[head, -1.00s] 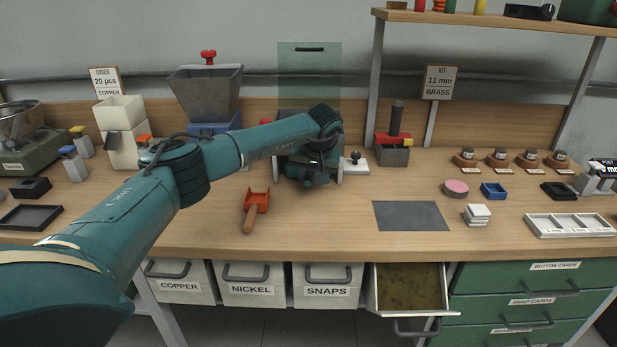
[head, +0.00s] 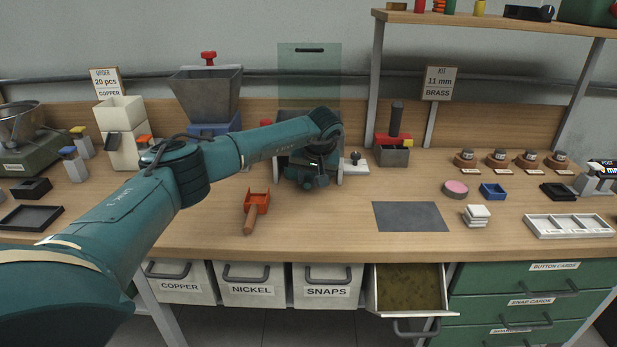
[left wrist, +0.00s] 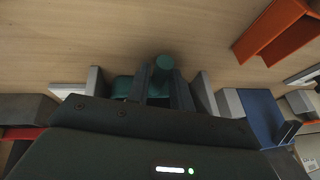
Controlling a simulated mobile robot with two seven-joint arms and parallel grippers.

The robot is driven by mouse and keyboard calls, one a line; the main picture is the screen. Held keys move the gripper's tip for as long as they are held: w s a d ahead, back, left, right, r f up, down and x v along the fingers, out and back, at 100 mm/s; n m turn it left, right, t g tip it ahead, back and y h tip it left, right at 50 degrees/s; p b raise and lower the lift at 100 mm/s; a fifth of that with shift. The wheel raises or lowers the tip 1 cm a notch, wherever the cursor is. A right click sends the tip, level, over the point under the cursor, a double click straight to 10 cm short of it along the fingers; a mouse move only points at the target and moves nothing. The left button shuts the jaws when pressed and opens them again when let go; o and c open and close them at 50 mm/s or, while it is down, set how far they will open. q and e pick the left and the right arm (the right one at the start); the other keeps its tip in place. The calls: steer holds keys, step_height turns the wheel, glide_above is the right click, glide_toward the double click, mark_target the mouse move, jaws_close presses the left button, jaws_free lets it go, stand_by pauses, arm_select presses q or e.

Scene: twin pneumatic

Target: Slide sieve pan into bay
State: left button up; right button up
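The sieve pan (left wrist: 124,88) is dark green with a round-ended handle (left wrist: 163,66); in the left wrist view its body is mostly hidden behind my gripper. My left gripper (left wrist: 161,80) has a finger on each side of the handle and looks shut on it. Grey upright walls of the bay (left wrist: 206,94) stand to both sides of the fingers. In the head view my left gripper (head: 314,172) is at the bay, between its side walls below a clear green panel (head: 309,75). There my wrist hides most of the pan and bay. My right gripper is not in view.
An orange scoop (head: 257,203) lies left of the bay, near the front. A small white block with a dark knob (head: 355,161) stands close on the right. A grey hopper (head: 207,95) stands behind left. The dark grey mat (head: 410,216) at the right is bare.

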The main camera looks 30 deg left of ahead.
arm_select(q)
steer(key=o, duration=0.4)
steer(key=shift+f, duration=0.1)
steer(key=v, duration=1.3)
steer(key=shift+s+d, duration=0.1)
